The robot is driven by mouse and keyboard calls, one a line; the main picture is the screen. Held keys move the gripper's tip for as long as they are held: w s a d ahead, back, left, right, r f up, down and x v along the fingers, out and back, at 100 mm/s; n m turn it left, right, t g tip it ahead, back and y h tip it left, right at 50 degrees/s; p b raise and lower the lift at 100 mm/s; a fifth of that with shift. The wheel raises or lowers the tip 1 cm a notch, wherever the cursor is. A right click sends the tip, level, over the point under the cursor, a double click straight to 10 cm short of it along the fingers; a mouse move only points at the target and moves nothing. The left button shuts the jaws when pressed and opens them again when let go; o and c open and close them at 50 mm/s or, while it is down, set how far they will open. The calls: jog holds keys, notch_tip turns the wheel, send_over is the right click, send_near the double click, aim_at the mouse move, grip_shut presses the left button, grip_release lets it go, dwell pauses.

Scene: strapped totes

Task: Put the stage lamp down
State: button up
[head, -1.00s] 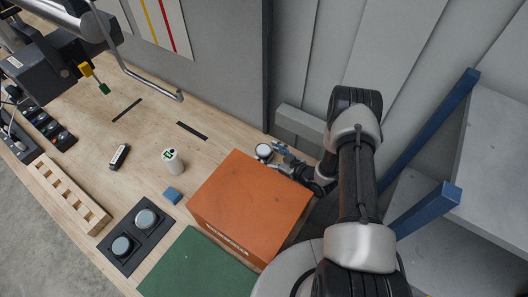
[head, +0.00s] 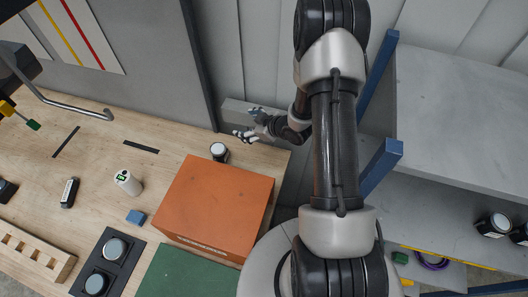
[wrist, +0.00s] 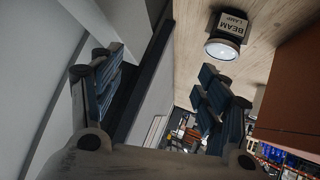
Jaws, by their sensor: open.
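The stage lamp (head: 219,150) is a small dark cylinder with a pale round face. It stands on the wooden bench behind the orange box, near the bench's back right corner. In the wrist view the lamp (wrist: 228,36) shows a label reading "BEAM LAMP" and its pale lens. My gripper (head: 249,124) is open and empty, up and to the right of the lamp and apart from it. In the wrist view the fingers of my gripper (wrist: 160,68) are spread, with the lamp outside them at upper right.
The orange box (head: 216,205) stands close in front of the lamp. A grey wall panel (head: 140,60) rises behind the bench. A white canister (head: 128,183) and a blue block (head: 136,217) lie to the left. Blue-posted grey shelving (head: 450,110) stands at right.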

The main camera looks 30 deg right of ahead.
jog(key=s+d+r+m+g+h, duration=0.1)
jog(key=s+r+m+h, duration=0.15)
jog(key=r, duration=0.85)
jog(key=s+r+m+g+h, duration=0.1)
jog(key=s+r+h, duration=0.25)
jog(key=r, duration=0.85)
jog(key=s+a+r+m+g, duration=0.1)
jog(key=s+a+r, duration=0.1)
jog(key=s, duration=0.6)
jog(key=s+a+r+m+g+y, duration=0.1)
jog(key=s+a+r, duration=0.2)
jog(key=s+a, duration=0.2)
jog(key=s+a+r+m+g+y, duration=0.1)
jog(key=s+a+r, duration=0.1)
jog(key=s, duration=0.9)
jog(key=shift+s+a+r+m, duration=0.3)
jog(key=shift+a+r+m, duration=0.1)
jog(key=shift+a, duration=0.4)
